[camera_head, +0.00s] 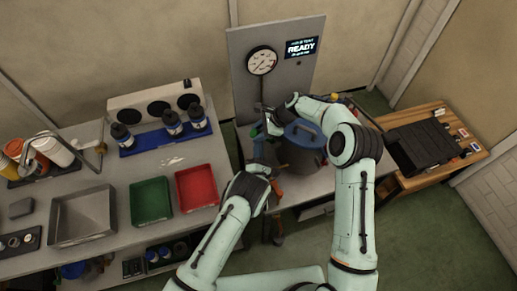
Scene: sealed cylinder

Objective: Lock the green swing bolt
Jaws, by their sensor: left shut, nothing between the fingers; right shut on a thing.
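The cylinder (304,157) stands on the bench with its blue lid (304,133) on top, partly covered by my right arm. A small patch of green, apparently the green swing bolt (255,131), shows at the cylinder's left side. My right gripper (268,125) reaches over from behind the lid and is shut at that left side, apparently on the green bolt; the contact is too small to see clearly. My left gripper (259,152) is shut and empty just in front of it, close to the cylinder's left side. The bolt's exact tilt cannot be told.
A panel with a round gauge (262,61) and a screen reading READY (301,47) stands behind. Green (151,201) and red (197,188) bins and a grey tray (82,217) sit left. A wooden table (432,179) with a black case (424,146) stands right.

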